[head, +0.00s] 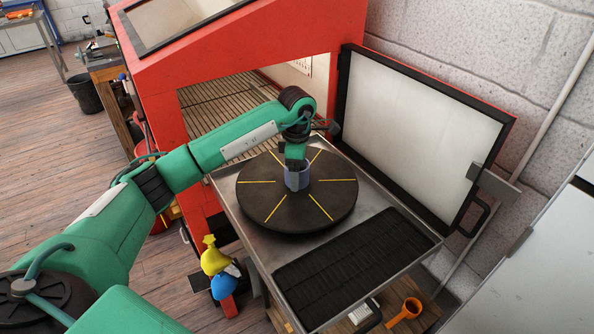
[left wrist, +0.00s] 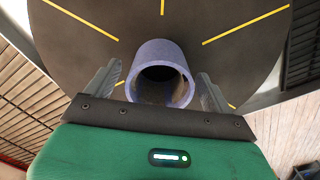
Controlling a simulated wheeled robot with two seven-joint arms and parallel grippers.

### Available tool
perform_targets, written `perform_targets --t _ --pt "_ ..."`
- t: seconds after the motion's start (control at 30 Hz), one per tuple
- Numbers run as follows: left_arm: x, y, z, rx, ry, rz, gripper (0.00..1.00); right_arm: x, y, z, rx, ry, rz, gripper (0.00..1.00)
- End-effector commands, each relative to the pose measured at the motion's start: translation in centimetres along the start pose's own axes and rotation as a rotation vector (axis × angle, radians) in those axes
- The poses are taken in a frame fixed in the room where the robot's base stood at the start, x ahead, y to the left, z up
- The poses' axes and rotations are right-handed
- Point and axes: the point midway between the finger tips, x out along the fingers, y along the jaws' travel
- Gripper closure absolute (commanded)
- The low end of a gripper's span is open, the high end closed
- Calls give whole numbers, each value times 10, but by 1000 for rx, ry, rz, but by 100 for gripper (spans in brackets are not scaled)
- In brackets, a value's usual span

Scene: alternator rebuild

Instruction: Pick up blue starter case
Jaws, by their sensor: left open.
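The blue starter case (head: 299,179) is a short, hollow cylinder standing on the black round turntable (head: 262,208) with yellow radial lines. In the left wrist view the case (left wrist: 160,52) shows its open end and thick rim. My left gripper (head: 296,180) is right over the case. In the left wrist view its two fingers (left wrist: 158,85) stand open, one on each side of the case, with a gap visible by each finger. Part of the case is hidden behind the gripper in the head view. My right gripper is in neither view.
The turntable sits on a metal tray (head: 258,246) in front of a red cabinet (head: 240,50). The cabinet's door (head: 410,130) stands open at right. A black ribbed mat (head: 350,265) lies on the tray's front right. Yellow and blue spray handles (head: 217,265) hang at its left edge.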

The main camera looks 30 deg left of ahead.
Motion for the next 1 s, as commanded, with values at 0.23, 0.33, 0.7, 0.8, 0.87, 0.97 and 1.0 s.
perform_targets --t 0.23,0.33,0.7,0.8,0.87,0.97,1.0 --pt "0 0 0 0 0 1 32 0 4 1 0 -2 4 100" --pt "0 0 0 0 0 1 51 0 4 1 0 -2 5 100" --pt "-2 1 0 0 -2 3 86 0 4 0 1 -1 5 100" --pt "-3 1 0 0 -2 3 86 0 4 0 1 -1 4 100" --pt "-6 1 0 0 -2 4 86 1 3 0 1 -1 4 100" --pt "-12 1 0 0 -2 5 86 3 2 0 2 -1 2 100" --pt "-16 1 1 0 -3 6 86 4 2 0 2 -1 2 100"
